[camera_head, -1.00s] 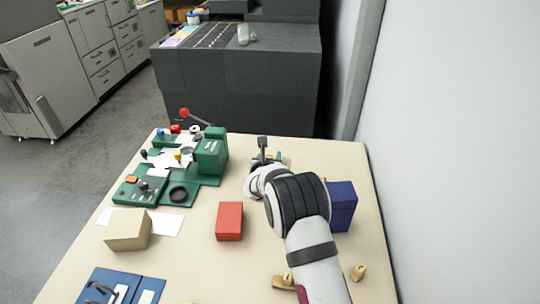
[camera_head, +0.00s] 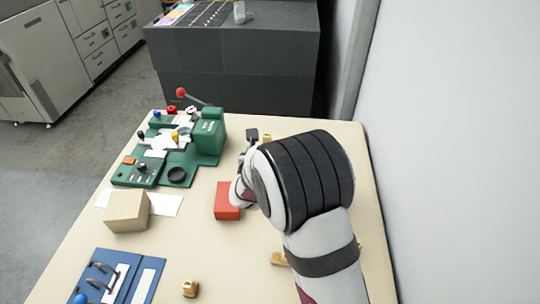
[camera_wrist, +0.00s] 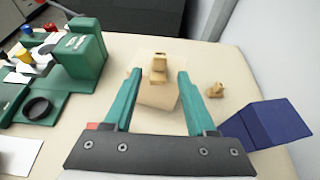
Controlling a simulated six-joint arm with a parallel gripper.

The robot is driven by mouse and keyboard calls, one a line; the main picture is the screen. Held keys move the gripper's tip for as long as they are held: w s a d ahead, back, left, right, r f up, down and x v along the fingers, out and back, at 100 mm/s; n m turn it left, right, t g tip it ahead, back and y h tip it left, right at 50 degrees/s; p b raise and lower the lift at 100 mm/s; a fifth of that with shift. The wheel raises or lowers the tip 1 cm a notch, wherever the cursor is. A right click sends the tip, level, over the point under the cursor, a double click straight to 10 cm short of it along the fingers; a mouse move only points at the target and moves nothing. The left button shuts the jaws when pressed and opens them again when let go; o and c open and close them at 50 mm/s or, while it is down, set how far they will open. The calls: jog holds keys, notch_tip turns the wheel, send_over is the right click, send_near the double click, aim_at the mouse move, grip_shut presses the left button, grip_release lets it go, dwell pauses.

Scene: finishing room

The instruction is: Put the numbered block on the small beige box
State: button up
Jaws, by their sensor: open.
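My gripper (camera_wrist: 159,72) is open, its two teal fingers apart in the wrist view. A small tan-beige box (camera_wrist: 158,95) shows between and below the fingers. A small stepped wooden block (camera_wrist: 159,64), which seems to be the numbered block, appears at the box's far end. It looks to be resting on the box, but I cannot be sure of the contact. No number is readable. Neither finger visibly grips it. In the head view my arm hides the fingers and most of this spot.
A green machine (camera_wrist: 82,55) stands to the left and a navy box (camera_wrist: 265,125) to the right. Another wooden piece (camera_wrist: 215,90) lies between.

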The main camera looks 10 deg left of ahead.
jog(key=s+d+r+m+g+h, duration=0.2)
jog(key=s+d+r+m+h, duration=0.15)
jog(key=d+m, duration=0.4)
jog(key=s+d+r+m+g+h, duration=0.2)
jog(key=s+d+m, duration=0.35)
jog(key=d, duration=0.25)
jog(key=s+d+r+m+g+h, duration=0.2)
jog(key=s+d+r+m+h, duration=0.15)
jog(key=d+m, duration=0.4)
jog(key=s+d+f+m+g+y, duration=0.1)
jog(key=s+f+m+g+y, duration=0.15)
jog(key=s+m, duration=0.6)
jog(key=s+d+f+m+g+y, duration=0.1)
jog(key=s+m+g, duration=0.35)
jog(key=s, duration=0.75)
jog(key=s+a+m+y, duration=0.7)
jog(key=s+a+m, duration=0.1)
jog(key=a, duration=0.2)
jog(key=shift+a+f+g, duration=0.25)
jog(key=shift+f+g, duration=0.05)
